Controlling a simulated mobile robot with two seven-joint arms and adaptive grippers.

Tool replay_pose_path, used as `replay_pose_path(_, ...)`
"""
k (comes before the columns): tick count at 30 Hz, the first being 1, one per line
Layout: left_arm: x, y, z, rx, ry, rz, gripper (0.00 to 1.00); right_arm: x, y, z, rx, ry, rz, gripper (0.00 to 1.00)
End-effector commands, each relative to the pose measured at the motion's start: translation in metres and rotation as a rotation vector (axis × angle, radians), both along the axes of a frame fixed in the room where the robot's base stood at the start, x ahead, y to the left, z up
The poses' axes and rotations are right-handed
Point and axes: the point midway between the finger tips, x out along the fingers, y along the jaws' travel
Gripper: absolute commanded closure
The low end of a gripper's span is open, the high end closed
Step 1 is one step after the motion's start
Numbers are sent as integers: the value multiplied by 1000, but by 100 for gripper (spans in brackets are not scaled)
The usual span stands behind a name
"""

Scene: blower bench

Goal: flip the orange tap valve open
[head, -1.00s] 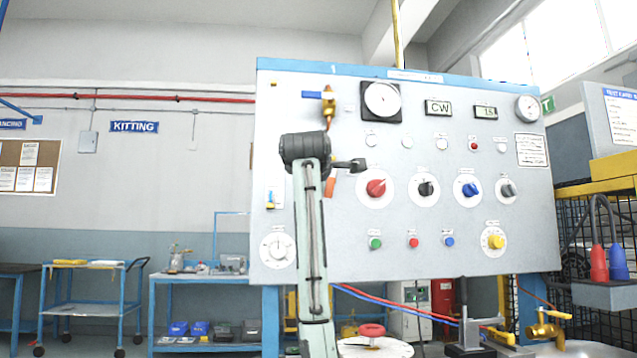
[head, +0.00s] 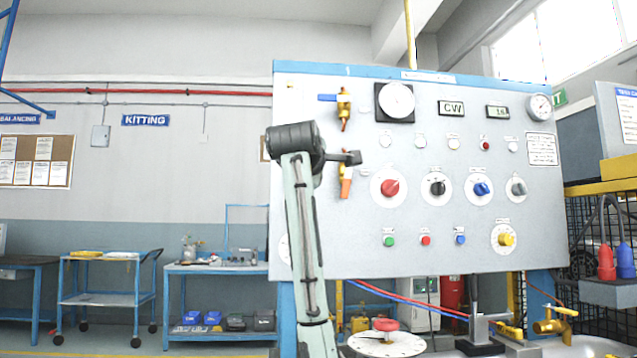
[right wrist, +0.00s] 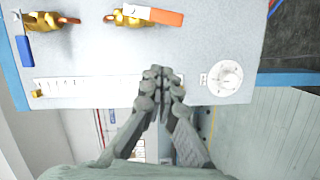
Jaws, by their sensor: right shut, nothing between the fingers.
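The tap valve's orange lever (head: 346,188) points down on the left part of the panel, just below my right gripper (head: 354,158). The gripper and arm hide part of its brass body in the head view. In the right wrist view, the orange lever (right wrist: 155,15) and its brass body (right wrist: 128,18) show at the top. The right gripper (right wrist: 160,72) is shut and empty in front of the panel, its fingertips apart from the lever in that picture. Whether any part touches the valve is unclear. My left gripper is not in view.
A second brass valve (head: 345,103) with a blue lever (head: 328,97) sits above. A dial (right wrist: 225,78) and a scale strip (right wrist: 85,86) are near the fingertips. Knobs, including a red one (head: 390,188), lie to the right. A red handwheel (head: 386,325) stands below.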

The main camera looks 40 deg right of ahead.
Motion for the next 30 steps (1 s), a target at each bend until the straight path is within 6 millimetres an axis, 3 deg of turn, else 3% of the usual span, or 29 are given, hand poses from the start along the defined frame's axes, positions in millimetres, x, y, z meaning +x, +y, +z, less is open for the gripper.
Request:
replay_pose_path(3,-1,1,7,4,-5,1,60,-15,17,1,-1,-4,2,100)
replay_pose_path(9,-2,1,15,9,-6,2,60,-31,32,2,-1,-1,1,100)
replay_pose_path(30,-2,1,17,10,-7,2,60,-33,35,3,0,0,1,100)
